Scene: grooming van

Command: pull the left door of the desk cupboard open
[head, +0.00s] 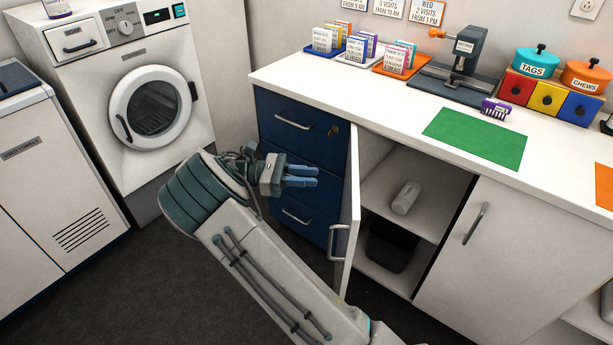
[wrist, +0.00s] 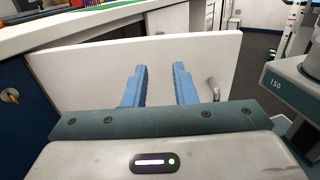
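The left door (head: 352,200) of the desk cupboard is white and stands swung out from the desk, seen nearly edge-on in the head view. Its metal handle (head: 338,241) is on the outer face, near the free edge. My gripper (head: 316,177) is to the left of the door, in front of the blue drawers. Its blue fingers are apart with nothing between them. In the wrist view the door (wrist: 75,78) lies across beyond the fingertips, with the handle (wrist: 213,89) to the right of the fingers. I cannot tell whether the fingers touch the door.
The open cupboard shows a shelf (head: 380,205) with a white roll (head: 405,198) and a dark bin (head: 390,246) below. The right door (head: 478,250) is closed. Blue drawers (head: 295,127) stand left of the opening. A washer (head: 150,105) is at the left; dark floor lies between.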

